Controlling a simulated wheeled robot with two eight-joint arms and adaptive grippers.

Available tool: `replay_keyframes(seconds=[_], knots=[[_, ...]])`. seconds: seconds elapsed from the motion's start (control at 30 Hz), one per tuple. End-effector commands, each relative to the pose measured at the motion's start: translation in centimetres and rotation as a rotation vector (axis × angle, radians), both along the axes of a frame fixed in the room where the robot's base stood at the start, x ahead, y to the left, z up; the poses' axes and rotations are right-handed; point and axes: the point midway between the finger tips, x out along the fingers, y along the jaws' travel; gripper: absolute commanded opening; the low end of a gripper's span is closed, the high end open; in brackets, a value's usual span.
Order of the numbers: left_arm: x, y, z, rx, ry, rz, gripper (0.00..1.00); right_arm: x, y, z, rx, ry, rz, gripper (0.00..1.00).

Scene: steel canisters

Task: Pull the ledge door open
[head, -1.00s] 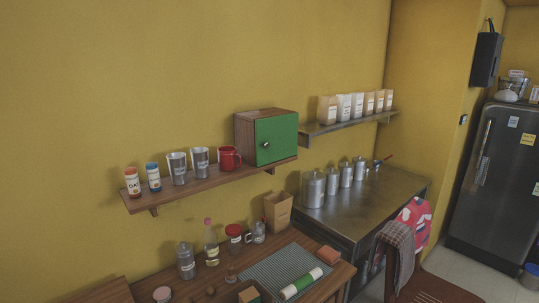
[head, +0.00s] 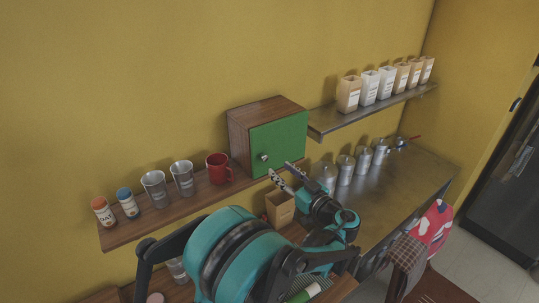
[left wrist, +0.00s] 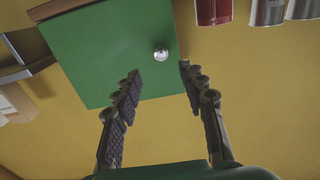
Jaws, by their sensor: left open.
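A small wooden cabinet (head: 245,123) with a green door (head: 285,142) stands on the wooden ledge. The door looks shut. Its round silver knob (head: 264,157) is near the door's left edge in the head view. My left gripper (head: 283,174) is open and empty, just in front of and a little below the door. In the left wrist view the green door (left wrist: 97,50) and the knob (left wrist: 160,55) also show. The knob lies ahead of the gap between the open fingers (left wrist: 158,76), apart from them. My right gripper is not in view.
A metal shelf (head: 330,122) with several bags is to the right. Several steel canisters (head: 345,170) stand below it.

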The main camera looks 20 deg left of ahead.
Motion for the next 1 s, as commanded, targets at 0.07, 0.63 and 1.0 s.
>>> replay_keyframes(seconds=[0.07, 0.63, 1.0], knots=[[0.5, 1.1, -0.1, 0.0, -0.001, 0.005, 0.41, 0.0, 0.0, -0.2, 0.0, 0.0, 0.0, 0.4], [3.6, 6.3, -0.1, -0.001, 0.002, 0.001, 0.41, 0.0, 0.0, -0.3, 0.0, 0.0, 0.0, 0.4], [3.6, 6.2, -0.1, -0.001, 0.003, 0.0, 0.0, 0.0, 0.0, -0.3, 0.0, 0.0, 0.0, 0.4]])
